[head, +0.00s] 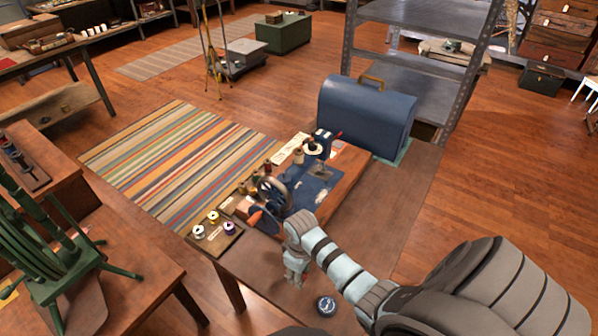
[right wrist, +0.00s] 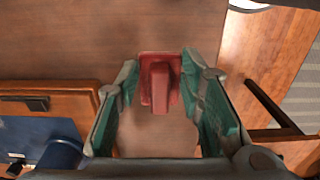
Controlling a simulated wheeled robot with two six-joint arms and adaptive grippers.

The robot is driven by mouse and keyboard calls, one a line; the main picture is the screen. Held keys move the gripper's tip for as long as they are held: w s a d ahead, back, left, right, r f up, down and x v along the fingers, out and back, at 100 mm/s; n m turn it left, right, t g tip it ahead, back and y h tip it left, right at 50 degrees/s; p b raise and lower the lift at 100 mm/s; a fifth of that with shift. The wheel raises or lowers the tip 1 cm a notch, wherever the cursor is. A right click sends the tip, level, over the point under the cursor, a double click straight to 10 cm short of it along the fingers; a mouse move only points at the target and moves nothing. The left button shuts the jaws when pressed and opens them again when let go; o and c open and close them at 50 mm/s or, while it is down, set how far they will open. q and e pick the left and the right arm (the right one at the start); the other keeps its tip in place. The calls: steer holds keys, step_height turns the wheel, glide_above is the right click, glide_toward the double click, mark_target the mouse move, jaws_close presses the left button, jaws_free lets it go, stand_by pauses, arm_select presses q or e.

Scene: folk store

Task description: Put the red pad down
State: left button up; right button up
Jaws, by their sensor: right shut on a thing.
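The red pad (right wrist: 160,83) shows in the right wrist view as a red square base with a raised ridge. It is between the fingertips of my right gripper (right wrist: 160,80), which is shut on it. Brown table top lies behind it; whether the pad touches the table I cannot tell. In the head view my right gripper (head: 295,265) points down over the near part of the brown table (head: 262,280), beside the sewing machine's wooden base. My left gripper is not in view.
A blue sewing machine (head: 314,190) on a wooden base stands beside my right gripper. A tray of spools (head: 215,236) lies at the table's left edge. A blue case (head: 365,115) stands at the far end. A small round dark-blue thing (head: 326,305) is close to my arm.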

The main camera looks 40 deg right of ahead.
step_height(320, 180, down, 6)
steer(key=shift+r+b, duration=0.25)
steer(key=shift+b, duration=0.5)
steer(key=shift+f, duration=0.15)
steer(key=o, duration=1)
step_height(320, 180, up, 12)
steer(key=p, duration=0.4)
steer(key=shift+r, duration=0.25)
steer(key=shift+f, duration=0.1)
